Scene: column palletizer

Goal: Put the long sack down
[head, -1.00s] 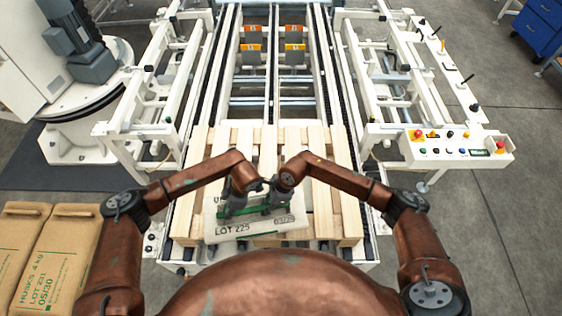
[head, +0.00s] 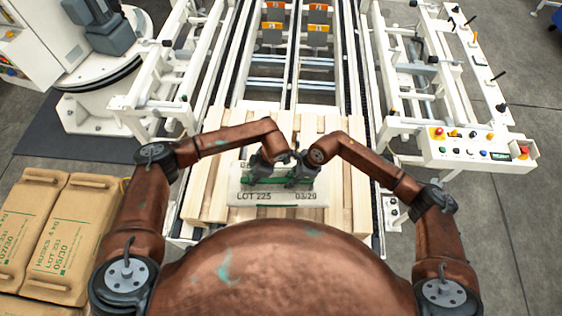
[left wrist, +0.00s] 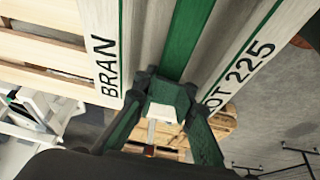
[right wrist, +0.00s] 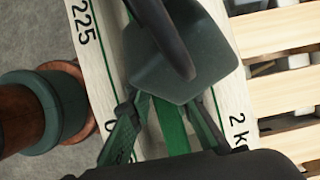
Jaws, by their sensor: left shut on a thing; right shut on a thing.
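The long sack (head: 272,199) is whitish with a green band and printing, "LOT 225" and "03/29". In the head view it is over the near part of the wooden pallet (head: 341,190), lying across it; whether it touches the slats is unclear. My left gripper (head: 268,178) is shut on the sack's green band, left of its middle. My right gripper (head: 302,178) is shut on the band just beside it. The sack also shows in the left wrist view (left wrist: 240,65) and in the right wrist view (right wrist: 100,70), with the fingers around the band.
Brown sacks (head: 65,235) marked "HUSKS" lie at the left. White conveyor frames flank the pallet, and a control box with buttons (head: 480,150) stands at the right. Pallet slats behind the sack are bare.

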